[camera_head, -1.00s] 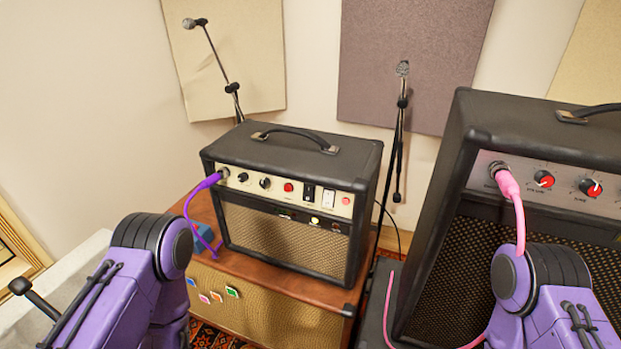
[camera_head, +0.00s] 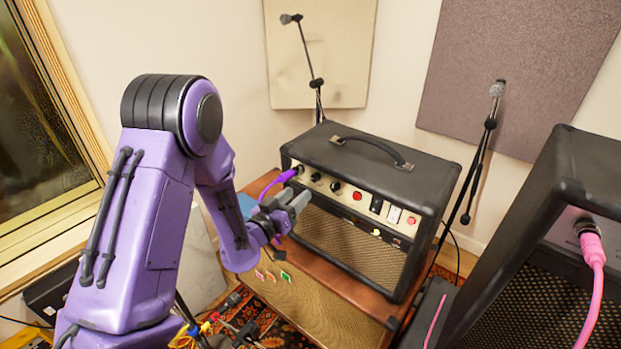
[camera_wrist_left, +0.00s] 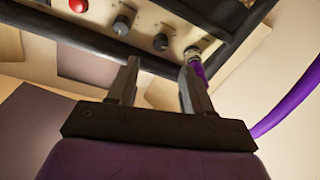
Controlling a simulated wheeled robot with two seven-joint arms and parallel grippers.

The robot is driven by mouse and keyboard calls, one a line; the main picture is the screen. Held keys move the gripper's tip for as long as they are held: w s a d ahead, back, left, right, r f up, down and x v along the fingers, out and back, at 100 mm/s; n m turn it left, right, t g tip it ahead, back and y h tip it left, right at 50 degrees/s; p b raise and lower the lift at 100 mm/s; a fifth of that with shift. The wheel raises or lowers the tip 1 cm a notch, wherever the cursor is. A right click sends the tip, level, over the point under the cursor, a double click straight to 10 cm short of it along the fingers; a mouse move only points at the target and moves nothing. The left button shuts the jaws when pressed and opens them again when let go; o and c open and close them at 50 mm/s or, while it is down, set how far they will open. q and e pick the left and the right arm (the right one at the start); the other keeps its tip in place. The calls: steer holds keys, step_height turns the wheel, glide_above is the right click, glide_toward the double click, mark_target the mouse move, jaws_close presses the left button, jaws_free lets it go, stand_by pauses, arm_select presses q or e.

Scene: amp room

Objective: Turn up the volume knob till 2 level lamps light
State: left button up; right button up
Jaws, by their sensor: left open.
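The small black amp (camera_head: 375,165) stands on a wooden cabinet, with a cream control panel (camera_head: 385,212). Two dark knobs (camera_head: 316,176) sit near the panel's left end, beside the purple plug (camera_head: 289,174). In the left wrist view there is a black knob (camera_wrist_left: 161,42) near the plug and a greyer knob (camera_wrist_left: 125,20) further left. Which one is the volume knob I cannot tell. My left gripper (camera_head: 300,200) is open and empty, just in front of the panel's left end, below the knobs. A pale lamp (camera_head: 376,232) shows below the panel; other level lamps are unclear.
A red button (camera_head: 357,195) and two switches (camera_head: 384,208) sit right of the knobs. The purple cable (camera_head: 272,187) hangs close to my left gripper. A bigger amp (camera_head: 590,180) with a pink cable (camera_head: 594,290) stands at the right. Microphone stands (camera_head: 480,165) are behind.

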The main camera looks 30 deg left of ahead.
mark_target(313, 179)
arm_select(q)
steer(key=w+p, duration=0.2)
steer(key=w, duration=0.5)
steer(key=shift+a, duration=0.1)
steer(key=shift+w+f, duration=0.1)
steer(key=shift+w, duration=0.3)
jaws_close()
steer(key=m+b, duration=0.1)
steer(key=m+h+b, duration=0.1)
steer(key=shift+f+b, duration=0.35)
steer(key=shift+r+m, duration=0.15)
steer(key=shift+m, duration=0.35)
steer(key=shift+r, duration=0.15)
